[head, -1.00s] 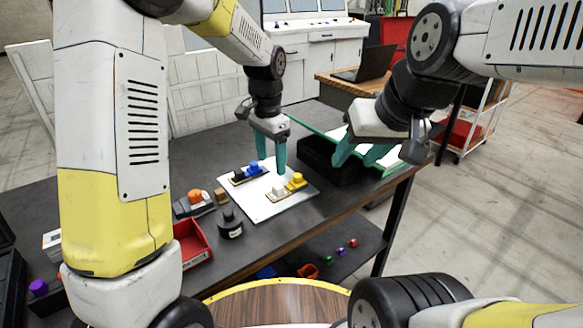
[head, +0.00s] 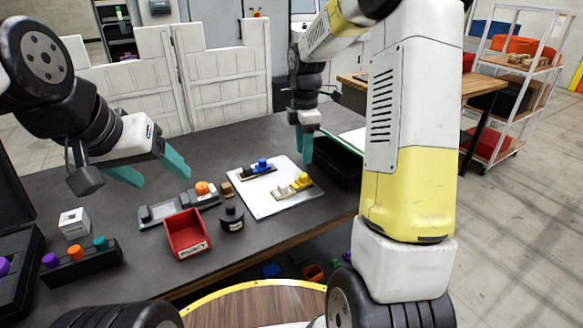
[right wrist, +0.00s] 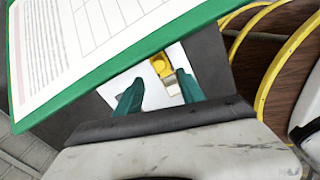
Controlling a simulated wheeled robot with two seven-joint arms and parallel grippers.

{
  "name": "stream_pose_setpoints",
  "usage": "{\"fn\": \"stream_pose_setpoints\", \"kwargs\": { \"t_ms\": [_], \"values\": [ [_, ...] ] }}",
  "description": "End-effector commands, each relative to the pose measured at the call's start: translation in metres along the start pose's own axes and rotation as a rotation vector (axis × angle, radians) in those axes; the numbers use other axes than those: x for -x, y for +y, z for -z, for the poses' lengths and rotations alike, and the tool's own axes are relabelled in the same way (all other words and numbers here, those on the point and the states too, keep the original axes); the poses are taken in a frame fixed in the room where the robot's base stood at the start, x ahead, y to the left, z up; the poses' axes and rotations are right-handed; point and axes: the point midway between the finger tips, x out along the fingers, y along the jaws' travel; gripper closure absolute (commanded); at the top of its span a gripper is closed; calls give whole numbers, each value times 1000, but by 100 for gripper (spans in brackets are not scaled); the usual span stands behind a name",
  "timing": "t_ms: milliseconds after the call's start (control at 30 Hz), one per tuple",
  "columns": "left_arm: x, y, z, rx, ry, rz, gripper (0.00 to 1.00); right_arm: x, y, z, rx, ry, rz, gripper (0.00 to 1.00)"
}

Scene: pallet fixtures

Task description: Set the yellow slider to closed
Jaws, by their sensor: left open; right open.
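The yellow slider (head: 303,179) is a yellow knob at the far right end of a short track, with a pale block at the track's near left end. The track lies on a white plate (head: 262,208) on the dark table. In the right wrist view the yellow slider (right wrist: 161,64) shows beyond and between the fingers. My right gripper (head: 305,150) is open, pointing down above the plate's far right edge, close behind the yellow knob; contact cannot be told. My left gripper (head: 150,172) is open and empty at the left, away from the plate.
A blue slider (head: 262,164) sits behind the yellow one. A black bin (head: 335,168) and a green-edged board (right wrist: 90,50) lie near my right gripper. A red bin (head: 186,236), dark round object (head: 232,219) and orange-knob fixture (head: 170,208) stand left of the plate.

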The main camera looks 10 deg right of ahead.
Motion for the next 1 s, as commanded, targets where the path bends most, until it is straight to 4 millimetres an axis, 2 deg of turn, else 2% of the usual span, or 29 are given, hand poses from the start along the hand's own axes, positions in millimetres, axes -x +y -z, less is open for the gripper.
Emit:
{"fn": "stream_pose_setpoints", "kwargs": {
  "t_ms": [167,400,533,700,900,933,1000],
  "values": [
    [1,0,-2,8,5,0,32,-18,1,-1,14,-1,8,54],
    [1,0,-1,6,4,0,32,-57,0,0,13,-1,7,54],
    [1,0,-1,6,4,0,32,-72,1,-1,12,-1,5,54],
    [1,0,-1,6,4,0,32,-80,0,-1,11,-1,4,54],
    [1,0,-1,5,4,0,32,-80,1,0,11,-1,3,54],
    [1,0,-1,5,4,0,32,-80,1,0,11,-1,3,56],
    [1,0,-1,5,4,0,32,-80,1,0,11,-1,3,69]
  ]
}}
